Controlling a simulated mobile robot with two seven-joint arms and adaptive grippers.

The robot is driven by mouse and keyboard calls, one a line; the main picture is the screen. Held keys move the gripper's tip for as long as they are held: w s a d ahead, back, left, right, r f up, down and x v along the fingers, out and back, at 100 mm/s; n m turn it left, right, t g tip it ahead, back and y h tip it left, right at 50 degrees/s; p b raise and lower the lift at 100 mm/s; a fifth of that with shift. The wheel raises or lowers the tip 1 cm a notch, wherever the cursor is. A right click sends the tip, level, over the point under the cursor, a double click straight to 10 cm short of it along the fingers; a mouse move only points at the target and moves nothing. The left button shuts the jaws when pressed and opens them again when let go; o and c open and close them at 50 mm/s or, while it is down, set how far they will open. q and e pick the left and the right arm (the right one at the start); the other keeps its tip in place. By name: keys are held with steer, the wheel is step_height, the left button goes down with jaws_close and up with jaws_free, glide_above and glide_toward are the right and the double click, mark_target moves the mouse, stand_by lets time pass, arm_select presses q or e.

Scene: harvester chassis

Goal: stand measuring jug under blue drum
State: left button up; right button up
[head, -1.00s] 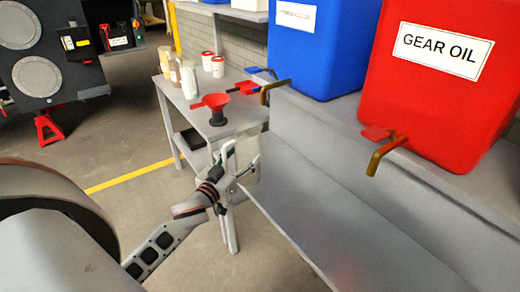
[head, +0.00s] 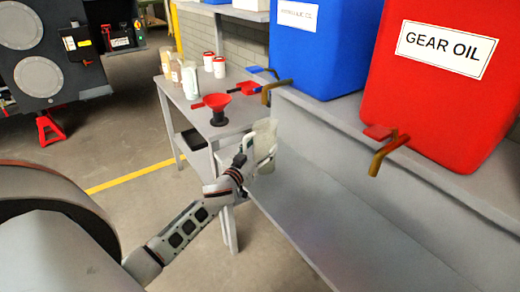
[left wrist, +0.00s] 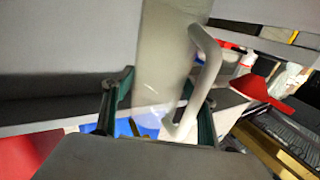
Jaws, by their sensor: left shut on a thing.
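The measuring jug (head: 265,142) is pale and translucent, with a handle. My left gripper (head: 247,163) is shut on it and holds it in the air by the near edge of the lower grey shelf. In the left wrist view the jug (left wrist: 163,55) stands between the fingers (left wrist: 160,112), its handle to the right. The blue drum (head: 313,58) has a white label and stands on the upper ledge. Its brass tap with a blue lever (head: 272,88) juts out above and slightly right of the jug in the head view. My right gripper is out of view.
A red drum (head: 436,93) marked GEAR OIL stands to the right, with its own brass tap (head: 387,152). A small table (head: 190,105) at left holds a red funnel (head: 217,105) and several containers. The lower shelf (head: 315,215) looks clear.

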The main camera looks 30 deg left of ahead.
arm_select(q)
steer(key=o, duration=1.4)
steer(key=shift+s+r, duration=0.1)
steer(key=shift+s, duration=0.05)
steer(key=s+d, duration=0.1)
steer(key=s, duration=1)
steer(key=s+d+f+m+g+h, duration=0.4)
steer(key=s+d+f+g, duration=0.3)
steer(key=s+d+f, duration=1.4)
step_height(320, 180, down, 3)
steer(key=shift+s+d+r+m, duration=0.2)
steer(key=shift+s+d+m, duration=0.2)
steer(key=shift+s+m, duration=0.35)
